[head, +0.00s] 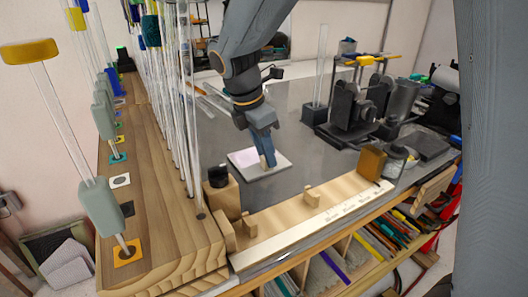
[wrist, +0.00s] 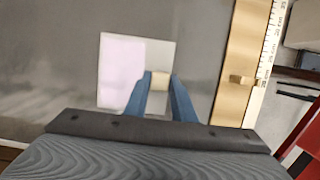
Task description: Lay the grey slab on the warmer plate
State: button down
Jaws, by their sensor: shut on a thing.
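The grey slab (head: 272,172) is a pale grey square with a lilac area over its left part, low over the dark bench top. It also shows in the wrist view (wrist: 160,54). A small tan block (wrist: 158,78) stands on its right part, like a grip. My gripper (head: 267,161) points down with its blue fingers closed on this block. I cannot tell whether the slab touches the bench. A dark flat square (head: 425,146) lies at the right of the bench; I cannot tell whether it is the warmer plate.
A wooden rack of tall glass rods (head: 160,190) stands at the left. A wooden rail with a scale (head: 290,222) runs along the front edge. The bench between is clear.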

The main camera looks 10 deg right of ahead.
jog(key=c, duration=1.8)
grip_release()
jog(key=shift+f, duration=0.15)
jog(key=shift+c, duration=0.2)
jog(key=o, duration=0.4)
jog(key=shift+c, duration=0.2)
